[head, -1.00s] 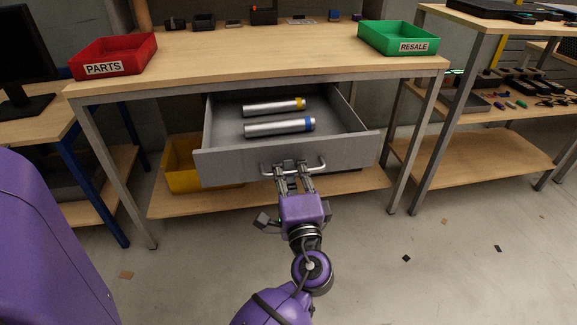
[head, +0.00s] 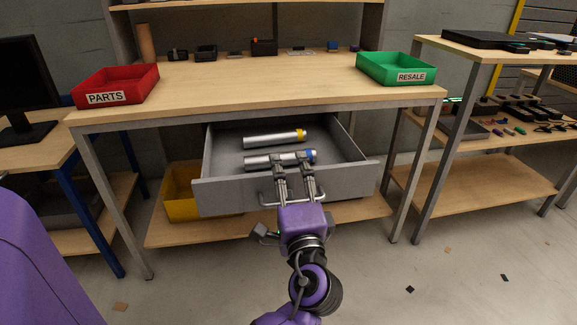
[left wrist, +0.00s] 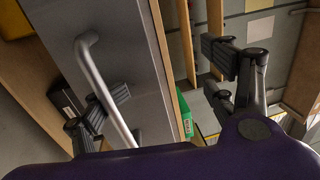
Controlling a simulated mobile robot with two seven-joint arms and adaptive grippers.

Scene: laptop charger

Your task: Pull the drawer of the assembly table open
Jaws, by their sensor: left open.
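The grey drawer (head: 225,195) under the assembly table (head: 240,80) stands open. Two silver cylinders lie inside, one with a yellow end (head: 270,139) and one with a blue end (head: 257,162). The bar handle (head: 265,200) is on the drawer front and also shows in the left wrist view (left wrist: 96,70). My left gripper (head: 293,160) is open, its fingertips above the handle and in front of the blue-ended cylinder in the head view. It also shows in the left wrist view (left wrist: 170,78); contact with the handle cannot be told. My right gripper is out of view.
A red PARTS bin (head: 118,85) and a green RESALE bin (head: 395,69) stand on the tabletop. A yellow bin (head: 182,192) is on the lower shelf, left of and below the drawer. The floor in front is mostly clear.

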